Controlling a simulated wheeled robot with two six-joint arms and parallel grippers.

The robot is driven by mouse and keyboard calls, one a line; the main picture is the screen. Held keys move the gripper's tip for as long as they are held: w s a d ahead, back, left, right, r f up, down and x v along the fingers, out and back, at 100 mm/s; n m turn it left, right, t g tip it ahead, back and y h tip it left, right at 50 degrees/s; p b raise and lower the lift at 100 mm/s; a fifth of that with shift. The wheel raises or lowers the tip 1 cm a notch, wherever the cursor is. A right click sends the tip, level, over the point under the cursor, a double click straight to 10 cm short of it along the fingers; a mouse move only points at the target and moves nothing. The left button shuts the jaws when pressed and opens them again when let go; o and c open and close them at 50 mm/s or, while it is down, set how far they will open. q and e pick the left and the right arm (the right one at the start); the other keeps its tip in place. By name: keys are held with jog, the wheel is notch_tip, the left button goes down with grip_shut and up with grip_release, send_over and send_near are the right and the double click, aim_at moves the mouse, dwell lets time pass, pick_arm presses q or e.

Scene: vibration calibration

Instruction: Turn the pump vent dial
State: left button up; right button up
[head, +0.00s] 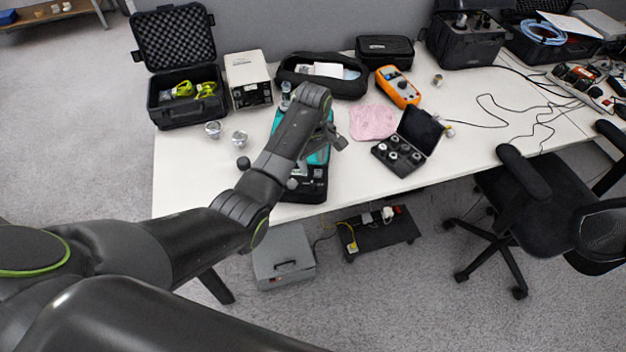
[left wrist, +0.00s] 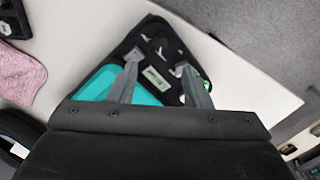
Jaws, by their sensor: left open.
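The pump (head: 317,155), a teal and black unit, lies on the white table, partly hidden behind my left arm. In the left wrist view the pump (left wrist: 150,90) shows its teal part, a black panel with a pale label (left wrist: 157,77) and small metallic parts. I cannot tell which of these is the vent dial. My left gripper (head: 338,143) is above the pump. In the left wrist view its two fingers (left wrist: 163,72) are apart with nothing held between them, over the black panel. My right gripper is in neither view.
A pink cloth (head: 372,122) and an open black case of weights (head: 398,155) are right of the pump. Two metal pieces (head: 239,139) are to its left. An orange meter (head: 398,87) and a black pouch (head: 322,75) are behind. The table's front-left area is clear.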

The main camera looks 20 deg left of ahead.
aim_at(313, 182)
pick_arm(q)
notch_tip(313, 182, down, 9)
jog(key=shift+r, duration=0.15)
dwell(0.4)
jog(key=c, duration=0.9)
jog(key=shift+c, duration=0.2)
